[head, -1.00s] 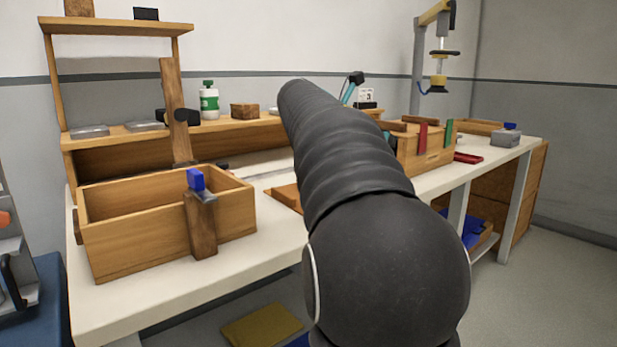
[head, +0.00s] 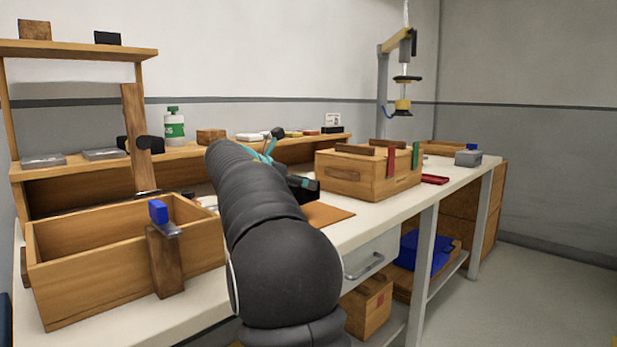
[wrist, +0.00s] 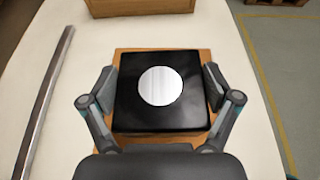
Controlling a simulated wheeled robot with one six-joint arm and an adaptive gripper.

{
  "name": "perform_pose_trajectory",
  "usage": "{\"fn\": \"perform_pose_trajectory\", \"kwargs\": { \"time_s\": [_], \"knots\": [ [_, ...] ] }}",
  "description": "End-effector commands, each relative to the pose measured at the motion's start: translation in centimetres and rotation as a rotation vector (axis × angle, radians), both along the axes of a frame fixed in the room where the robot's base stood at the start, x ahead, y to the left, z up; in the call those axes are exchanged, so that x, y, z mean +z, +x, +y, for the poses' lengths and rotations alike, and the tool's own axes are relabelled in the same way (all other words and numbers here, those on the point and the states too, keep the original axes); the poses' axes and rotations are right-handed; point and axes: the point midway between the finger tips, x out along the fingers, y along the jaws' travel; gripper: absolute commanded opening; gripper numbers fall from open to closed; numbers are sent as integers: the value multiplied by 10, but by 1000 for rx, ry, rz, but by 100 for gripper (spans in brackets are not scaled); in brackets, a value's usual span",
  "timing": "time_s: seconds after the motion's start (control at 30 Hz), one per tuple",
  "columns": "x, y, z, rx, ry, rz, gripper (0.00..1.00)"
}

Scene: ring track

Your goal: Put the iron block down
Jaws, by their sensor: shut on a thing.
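The iron block, a black square block with a bright silver disc on top (wrist: 160,86), sits between the fingers of my gripper (wrist: 160,92) in the wrist view. The fingers are shut on its left and right sides. A brown wooden board (wrist: 163,53) shows beneath it, its edges sticking out around the block. I cannot tell whether the block touches the board or hangs just above it. In the head view my dark arm hides most of my gripper, and the brown board (head: 328,215) lies on the white bench (head: 373,222).
In the wrist view a metal bar (wrist: 44,100) lies to the left, and the bench edge is to the right. In the head view an open wooden box (head: 75,290) stands at left and a wooden tool box (head: 365,178) stands beyond the board. A shelf (head: 75,165) runs behind.

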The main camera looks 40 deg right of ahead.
Motion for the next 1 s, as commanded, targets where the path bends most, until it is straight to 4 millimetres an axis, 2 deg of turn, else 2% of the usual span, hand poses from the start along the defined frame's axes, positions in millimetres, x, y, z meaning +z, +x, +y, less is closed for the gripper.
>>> {"fn": "perform_pose_trajectory", "kwargs": {
  "time_s": [0.27, 0.57, 0.97, 1.0],
  "knots": [
    [-7, 6, 1, 0, -4, -3, 19],
    [-39, 5, 2, 1, -4, -3, 19],
    [-43, 5, 2, 0, -4, -3, 19],
    [-46, 6, 2, 0, 0, 0, 90]
  ]
}}
